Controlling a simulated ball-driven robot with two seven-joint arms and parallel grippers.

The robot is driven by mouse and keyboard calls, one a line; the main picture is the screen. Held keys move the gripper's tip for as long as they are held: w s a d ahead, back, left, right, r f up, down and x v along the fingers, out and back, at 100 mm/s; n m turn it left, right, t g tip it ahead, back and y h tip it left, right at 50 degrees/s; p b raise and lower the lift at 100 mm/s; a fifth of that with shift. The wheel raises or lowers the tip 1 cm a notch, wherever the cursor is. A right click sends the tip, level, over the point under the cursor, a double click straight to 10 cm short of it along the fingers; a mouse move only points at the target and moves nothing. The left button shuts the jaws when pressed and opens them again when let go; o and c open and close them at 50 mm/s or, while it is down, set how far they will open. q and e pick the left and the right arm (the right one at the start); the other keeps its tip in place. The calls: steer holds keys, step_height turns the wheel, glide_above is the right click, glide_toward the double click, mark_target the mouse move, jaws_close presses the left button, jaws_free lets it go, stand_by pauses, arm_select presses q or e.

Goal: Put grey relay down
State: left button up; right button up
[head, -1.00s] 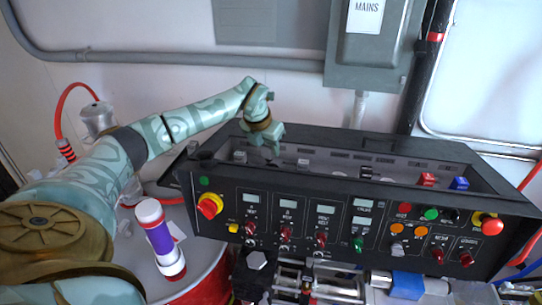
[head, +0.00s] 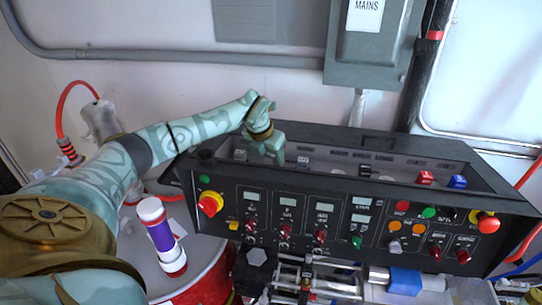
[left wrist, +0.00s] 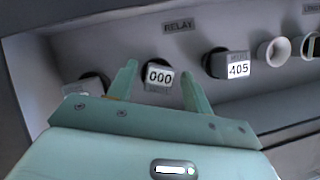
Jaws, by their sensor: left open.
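In the left wrist view, a small grey relay (left wrist: 159,77) with a white "000" label sits in a round socket on the panel floor, below the word RELAY. My left gripper (left wrist: 160,84) is open, with one finger on each side of this relay and visible gaps between. In the head view, my left gripper (head: 268,153) reaches down into the left part of the open black console (head: 330,205); the relay is not clearly visible there. My right gripper is not in view.
A red block (head: 425,178) and a blue block (head: 458,182) sit at the console's right.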

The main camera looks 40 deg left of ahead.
arm_select(q)
steer(key=b+v, duration=0.1)
steer(key=v, duration=1)
steer(key=shift+r+b, duration=0.15)
steer(key=shift+b, duration=0.15)
steer(key=shift+s, duration=0.2)
